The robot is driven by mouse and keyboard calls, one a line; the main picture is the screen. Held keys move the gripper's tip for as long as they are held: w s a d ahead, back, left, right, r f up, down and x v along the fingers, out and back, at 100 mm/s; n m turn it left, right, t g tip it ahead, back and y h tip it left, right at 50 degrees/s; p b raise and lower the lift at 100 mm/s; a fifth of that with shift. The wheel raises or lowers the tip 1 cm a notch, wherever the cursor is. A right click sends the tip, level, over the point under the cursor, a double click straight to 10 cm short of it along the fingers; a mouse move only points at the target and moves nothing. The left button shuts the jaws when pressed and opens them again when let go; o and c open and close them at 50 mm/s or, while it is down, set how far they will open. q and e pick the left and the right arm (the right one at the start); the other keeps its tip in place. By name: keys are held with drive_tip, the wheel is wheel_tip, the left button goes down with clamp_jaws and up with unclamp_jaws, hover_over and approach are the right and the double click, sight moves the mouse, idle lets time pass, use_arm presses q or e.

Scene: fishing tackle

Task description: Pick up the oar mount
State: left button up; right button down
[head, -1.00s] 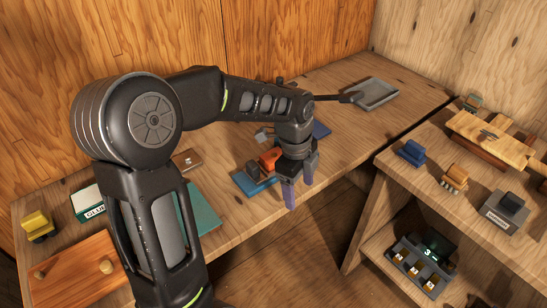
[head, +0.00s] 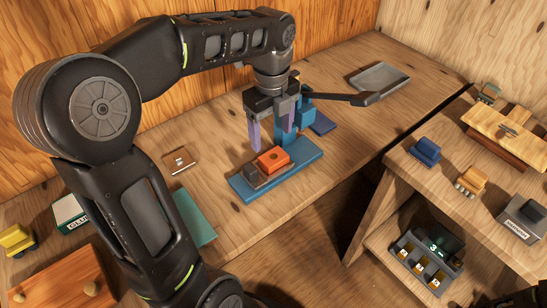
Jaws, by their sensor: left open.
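My left gripper (head: 269,141) is open and empty, its two purple fingers pointing down just behind an orange block (head: 273,159). The orange block and a dark grey block (head: 257,178) sit on a flat blue base (head: 301,161) on the bench. An upright blue piece (head: 304,113) stands behind the base, partly hidden by the right finger. A dark arm (head: 345,98) reaches right from its top. I take this blue piece with the arm as the likely oar mount, but cannot be sure. My right gripper is out of view.
A grey tray (head: 379,77) lies at the bench's back right. A small brown box (head: 180,161) and a teal slab (head: 197,221) lie to the left. A lower shelf unit (head: 398,168) with small coloured items stands right, past a gap.

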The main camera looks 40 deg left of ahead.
sight(272, 155)
use_arm(q)
drive_tip(key=shift+f, duration=1.15)
drive_tip(key=shift+w+f+p, duration=0.15)
drive_tip(key=shift+f+p, duration=0.25)
drive_tip(key=shift+f, duration=2.2)
drive_tip(key=c, duration=1.4)
